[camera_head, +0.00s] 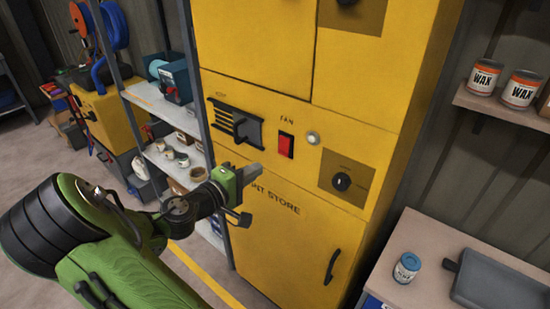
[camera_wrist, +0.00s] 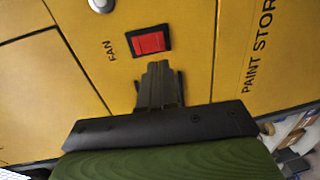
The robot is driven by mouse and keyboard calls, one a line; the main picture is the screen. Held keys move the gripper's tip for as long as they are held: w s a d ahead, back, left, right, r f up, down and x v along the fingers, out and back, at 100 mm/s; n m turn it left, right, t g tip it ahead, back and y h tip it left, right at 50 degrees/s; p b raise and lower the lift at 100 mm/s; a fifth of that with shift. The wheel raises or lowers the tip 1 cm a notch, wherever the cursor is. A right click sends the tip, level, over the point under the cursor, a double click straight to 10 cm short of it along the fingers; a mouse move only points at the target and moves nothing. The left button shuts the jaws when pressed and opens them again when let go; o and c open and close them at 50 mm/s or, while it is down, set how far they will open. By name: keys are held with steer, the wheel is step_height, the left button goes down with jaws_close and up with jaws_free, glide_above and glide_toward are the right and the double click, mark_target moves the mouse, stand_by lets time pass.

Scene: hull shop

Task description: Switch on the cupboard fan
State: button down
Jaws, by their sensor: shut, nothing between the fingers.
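The yellow cupboard (camera_head: 258,58) marked "PAINT STORE" stands in front of me. Its fan switch (camera_head: 286,145) is a red rocker in a dark frame under the word "FAN". A round pale lamp or button (camera_head: 313,138) sits to its right. In the wrist view the red switch (camera_wrist: 150,41) lies just beyond the tips of my gripper (camera_wrist: 158,68). My gripper (camera_head: 256,170) is shut and empty, left of and below the switch in the head view. Whether the tips touch the cupboard face is unclear. Which way the rocker is set cannot be told.
A vent with slats (camera_head: 235,125) is left of the switch, and a black knob (camera_head: 342,181) is to the right. A door handle (camera_head: 332,266) is below. Shelving (camera_head: 150,105) stands left. A bench (camera_head: 430,275) with a small tin (camera_head: 407,267) and a grey tray (camera_head: 495,283) is right.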

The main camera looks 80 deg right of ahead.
mark_target(282, 153)
steer(key=x, duration=0.9)
steer(key=shift+s+d+f+b, duration=0.1)
steer(key=shift+d+f+b, duration=0.1)
steer(key=shift+b, duration=0.4)
steer(key=shift+r, duration=0.1)
